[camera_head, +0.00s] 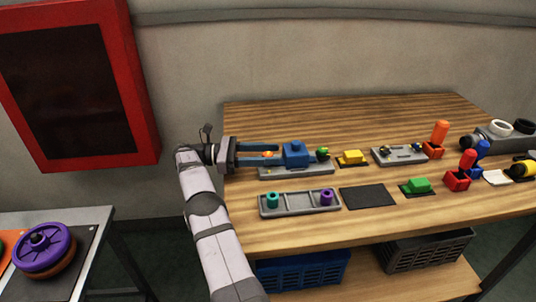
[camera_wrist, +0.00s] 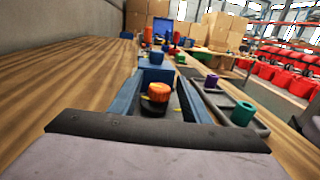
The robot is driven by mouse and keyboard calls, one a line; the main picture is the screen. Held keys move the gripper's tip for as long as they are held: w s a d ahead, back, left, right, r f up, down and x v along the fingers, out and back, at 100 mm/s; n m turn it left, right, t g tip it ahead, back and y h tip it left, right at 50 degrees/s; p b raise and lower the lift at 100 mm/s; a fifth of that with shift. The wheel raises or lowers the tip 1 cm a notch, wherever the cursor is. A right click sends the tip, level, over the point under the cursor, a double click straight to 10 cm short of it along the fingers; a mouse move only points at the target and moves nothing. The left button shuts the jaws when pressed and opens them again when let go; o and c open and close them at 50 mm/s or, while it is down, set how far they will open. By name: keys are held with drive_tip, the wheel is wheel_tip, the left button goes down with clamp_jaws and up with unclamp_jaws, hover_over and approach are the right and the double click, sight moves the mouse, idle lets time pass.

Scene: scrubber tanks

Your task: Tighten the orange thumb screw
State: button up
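The orange thumb screw (camera_head: 267,155) sits at the left end of a grey plate (camera_head: 305,169) on the wooden table. It also shows in the wrist view as an orange knob (camera_wrist: 158,92) on a dark base. My gripper (camera_head: 277,153) reaches in level from the left, its two long blue fingers on either side of the screw. In the wrist view the fingers (camera_wrist: 161,72) stand apart, with a gap on each side of the knob, so the gripper looks open. A blue block (camera_head: 295,154) is just past the fingertips, and a green knob (camera_head: 323,154) is at the plate's right end.
A grey tray (camera_head: 298,204) with teal and purple cylinders lies in front. A yellow block (camera_head: 351,158) and another grey fixture (camera_head: 399,156) stand to the right. A black mat (camera_head: 367,197) is bare. The table's back strip is clear.

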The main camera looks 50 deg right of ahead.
sight(268, 154)
wheel_tip(268, 154, up, 10)
drive_tip(key=shift+r+p, duration=0.1)
drive_tip(key=shift+p, duration=0.45)
idle(0.3)
